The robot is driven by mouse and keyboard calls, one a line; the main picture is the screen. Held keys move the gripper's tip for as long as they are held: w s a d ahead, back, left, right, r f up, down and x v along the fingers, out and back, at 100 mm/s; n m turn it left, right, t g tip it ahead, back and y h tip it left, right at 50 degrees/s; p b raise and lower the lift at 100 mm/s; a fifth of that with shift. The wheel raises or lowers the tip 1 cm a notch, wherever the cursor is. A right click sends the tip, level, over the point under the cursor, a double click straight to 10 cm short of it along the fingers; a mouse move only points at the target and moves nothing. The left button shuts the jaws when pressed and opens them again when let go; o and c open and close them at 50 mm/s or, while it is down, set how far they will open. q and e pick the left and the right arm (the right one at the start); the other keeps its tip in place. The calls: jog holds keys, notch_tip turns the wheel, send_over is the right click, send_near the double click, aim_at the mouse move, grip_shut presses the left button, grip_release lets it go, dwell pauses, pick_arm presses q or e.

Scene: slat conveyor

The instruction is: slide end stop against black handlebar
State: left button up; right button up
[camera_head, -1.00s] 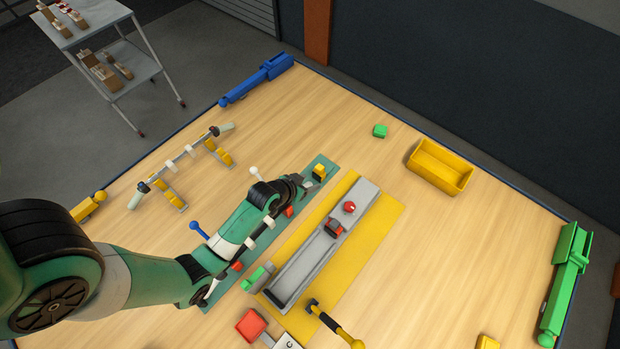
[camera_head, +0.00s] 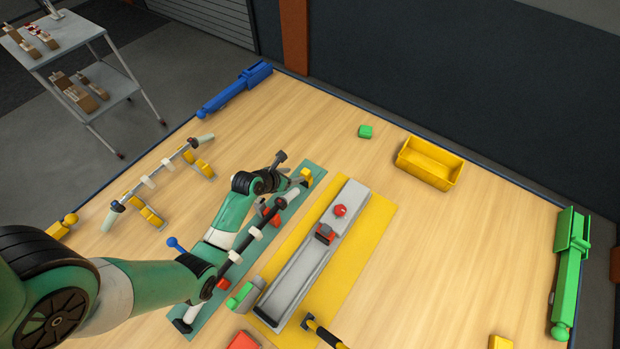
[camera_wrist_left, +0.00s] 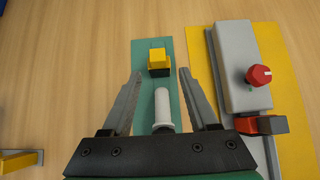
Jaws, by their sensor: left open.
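The black handlebar (camera_head: 236,255) lies along the green strip, with white sleeves and red blocks along it. Its white end (camera_wrist_left: 163,108) points at the end stop in the left wrist view. The end stop looks to be the yellow block (camera_head: 307,174) at the far end of the strip; it also shows, with a black part, in the left wrist view (camera_wrist_left: 159,60). A gap of green strip shows between them. My left gripper (camera_wrist_left: 161,76) is open, its fingers on either side of the handlebar's white end and just short of the yellow block. My right gripper is not in view.
A grey conveyor-like channel (camera_head: 300,270) with a red knob (camera_head: 340,211) lies on a yellow mat right of the strip. A second handlebar on yellow stands (camera_head: 150,182) is at left.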

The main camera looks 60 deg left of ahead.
aim_at(305, 172)
pick_arm(q)
jog(key=b+x, duration=0.6)
jog(key=shift+s+a+f, duration=0.1)
jog(key=shift+s+f, duration=0.2)
jog(key=shift+f, duration=0.05)
jog(key=b+x, duration=0.2)
jog(key=x, duration=0.2)
jog(key=shift+w+a, duration=0.15)
jog(key=shift+w, duration=0.1)
jog(key=shift+w+a+f+b, duration=0.2)
jog(key=shift+w+b, duration=0.15)
grip_shut()
